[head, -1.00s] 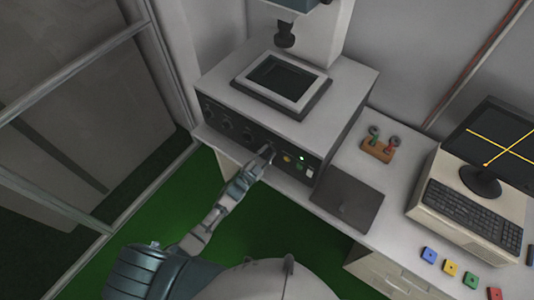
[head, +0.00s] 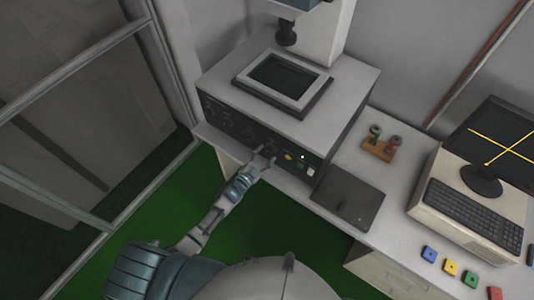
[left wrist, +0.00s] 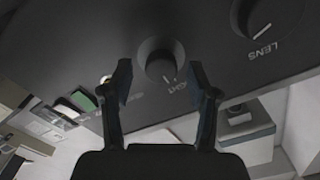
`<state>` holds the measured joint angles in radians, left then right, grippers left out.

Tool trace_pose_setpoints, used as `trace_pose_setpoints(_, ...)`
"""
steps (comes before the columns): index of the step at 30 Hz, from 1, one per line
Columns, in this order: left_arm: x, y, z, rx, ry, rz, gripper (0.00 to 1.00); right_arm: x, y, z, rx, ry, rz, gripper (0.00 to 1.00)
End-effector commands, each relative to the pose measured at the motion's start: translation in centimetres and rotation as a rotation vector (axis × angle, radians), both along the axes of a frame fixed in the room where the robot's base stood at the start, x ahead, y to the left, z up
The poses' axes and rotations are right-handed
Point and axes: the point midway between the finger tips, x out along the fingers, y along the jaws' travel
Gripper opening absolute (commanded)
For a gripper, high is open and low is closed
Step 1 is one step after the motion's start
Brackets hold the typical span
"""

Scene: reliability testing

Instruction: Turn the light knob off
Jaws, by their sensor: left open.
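The light knob (left wrist: 160,60) is a dark round knob on the black front panel (left wrist: 90,35) of the machine. Its label is partly visible beside it. My left gripper (left wrist: 161,78) is open, with one finger on each side of the knob. I cannot tell whether the fingers touch it. In the head view my left gripper (head: 263,160) is at the panel, left of a yellow button, and largely covers the knob. My right gripper is not in view.
A knob labelled LENS (left wrist: 266,16) is close by on the panel, with more knobs (head: 225,120) to the left. A yellow button (head: 287,156) and a green button (head: 301,166) are to the right. A dark flat plate (head: 348,198) lies on the desk.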

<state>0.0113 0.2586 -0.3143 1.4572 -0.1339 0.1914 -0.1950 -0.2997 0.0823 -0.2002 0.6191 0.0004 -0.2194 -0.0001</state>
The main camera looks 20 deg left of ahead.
Motion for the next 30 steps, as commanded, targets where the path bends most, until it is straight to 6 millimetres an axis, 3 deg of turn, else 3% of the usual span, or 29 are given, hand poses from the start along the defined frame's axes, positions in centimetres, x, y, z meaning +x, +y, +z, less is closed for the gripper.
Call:
trace_pose_setpoints(9,-6.7,2.4,-0.2,0.001,0.006,-0.001,0.60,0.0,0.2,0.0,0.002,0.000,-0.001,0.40)
trace_pose_setpoints(15,-9.3,3.3,-0.3,0.000,0.007,-0.001,0.60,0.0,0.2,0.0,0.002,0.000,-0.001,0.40)
trace_pose_setpoints(30,-9.9,3.6,-0.2,0.001,0.005,0.000,0.60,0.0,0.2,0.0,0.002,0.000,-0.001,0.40)
